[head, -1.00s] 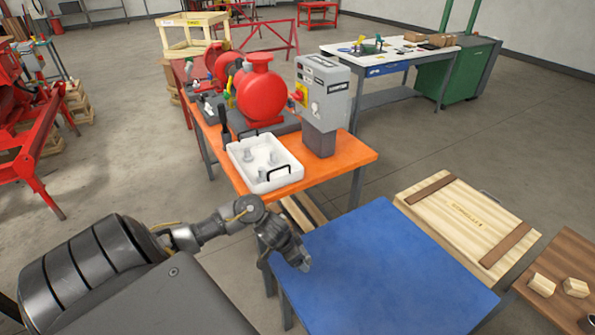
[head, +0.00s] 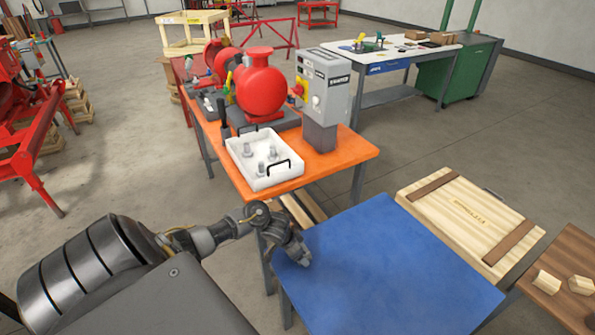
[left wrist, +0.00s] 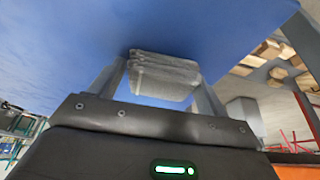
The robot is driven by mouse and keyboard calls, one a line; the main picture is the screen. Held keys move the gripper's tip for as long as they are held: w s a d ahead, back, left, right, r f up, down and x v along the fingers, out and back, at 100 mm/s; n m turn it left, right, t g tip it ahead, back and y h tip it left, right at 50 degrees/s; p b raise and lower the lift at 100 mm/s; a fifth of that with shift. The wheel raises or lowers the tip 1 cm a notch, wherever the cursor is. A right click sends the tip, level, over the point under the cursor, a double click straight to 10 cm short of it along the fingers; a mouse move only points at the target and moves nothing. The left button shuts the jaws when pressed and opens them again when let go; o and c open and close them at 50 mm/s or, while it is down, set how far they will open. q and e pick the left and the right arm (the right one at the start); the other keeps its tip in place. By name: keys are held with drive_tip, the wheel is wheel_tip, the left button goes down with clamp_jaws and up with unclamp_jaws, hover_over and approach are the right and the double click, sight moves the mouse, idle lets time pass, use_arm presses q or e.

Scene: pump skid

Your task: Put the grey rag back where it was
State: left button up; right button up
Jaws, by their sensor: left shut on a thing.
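The grey rag (left wrist: 165,76) is a folded, layered bundle between the two fingers of my left gripper (left wrist: 160,82) in the left wrist view. The gripper is shut on it. In the head view my left gripper (head: 304,261) is at the left edge of the blue table top (head: 390,265), near its far left corner. The rag cannot be made out there. The blue surface fills much of the left wrist view (left wrist: 60,50) around the rag. I cannot tell whether the rag touches it. My right gripper is not in view.
An orange bench (head: 345,152) beyond the blue table carries a white tray (head: 277,181) with several metal parts, a red pump (head: 262,85) and a grey control box (head: 322,85). A wooden crate (head: 465,220) stands to the right. The blue top looks clear.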

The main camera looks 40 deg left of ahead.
use_arm(q)
drive_tip(key=shift+f, duration=0.2)
drive_tip(key=o, duration=1)
drive_tip(key=shift+r, duration=0.15)
drive_tip(key=shift+r, duration=0.25)
drive_tip(key=p+v, duration=0.2)
drive_tip(key=v, duration=0.9)
drive_tip(key=shift+s+r+p, duration=0.3)
